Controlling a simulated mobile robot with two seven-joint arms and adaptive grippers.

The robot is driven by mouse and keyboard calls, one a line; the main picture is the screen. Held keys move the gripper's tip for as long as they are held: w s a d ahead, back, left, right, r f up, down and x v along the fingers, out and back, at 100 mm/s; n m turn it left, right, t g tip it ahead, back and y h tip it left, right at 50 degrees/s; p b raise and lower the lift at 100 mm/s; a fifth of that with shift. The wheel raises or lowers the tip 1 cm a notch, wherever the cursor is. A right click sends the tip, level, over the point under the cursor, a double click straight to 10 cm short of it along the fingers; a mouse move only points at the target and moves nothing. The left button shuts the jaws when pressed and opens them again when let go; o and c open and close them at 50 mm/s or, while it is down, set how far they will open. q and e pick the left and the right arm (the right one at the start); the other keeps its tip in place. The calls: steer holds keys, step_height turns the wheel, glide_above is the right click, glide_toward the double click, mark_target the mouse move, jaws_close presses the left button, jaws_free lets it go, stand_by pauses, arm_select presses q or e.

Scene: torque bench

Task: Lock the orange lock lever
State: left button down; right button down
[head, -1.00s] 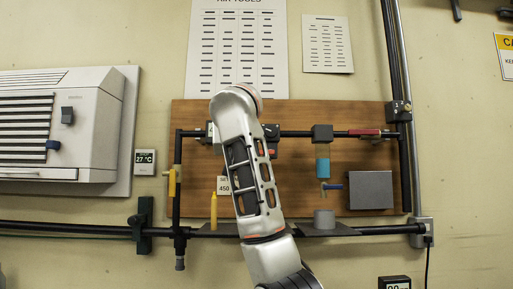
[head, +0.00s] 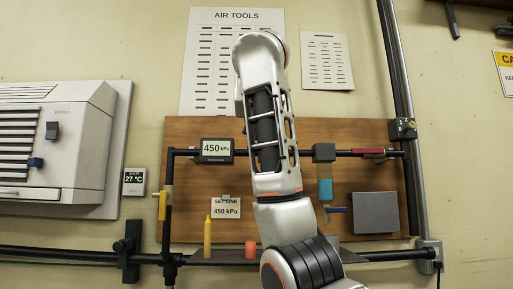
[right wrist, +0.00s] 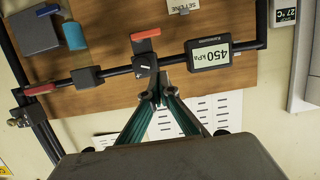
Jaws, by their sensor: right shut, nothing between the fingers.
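The orange lock lever (right wrist: 146,34) shows in the right wrist view, which sees the board upside down. It sits at the end of a small black block (right wrist: 146,64) on the dark pipe, beside the pressure gauge (right wrist: 208,55). In the head view my right arm hides lever and block; the gauge (head: 213,150) reads 450 kPa. My right gripper (right wrist: 158,92) is shut and empty. Its fingertips are close to the black block, on the side away from the lever; I cannot tell if they touch it. My left gripper is in neither view.
A red handle (head: 367,153) lies on the pipe at right. A blue cylinder (head: 325,189), a blue-handled valve (head: 336,210) and a grey box (head: 375,213) are below it.

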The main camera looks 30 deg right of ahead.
steer(key=w+d+f+p, duration=0.3)
steer(key=w+d+f, duration=0.1)
steer(key=w+f, duration=0.2)
steer(key=shift+x, duration=0.95)
steer(key=shift+a, duration=0.1)
steer(key=shift+w+a+f+n, duration=0.1)
steer(key=shift+a+n, duration=0.05)
steer(key=shift+n, duration=0.15)
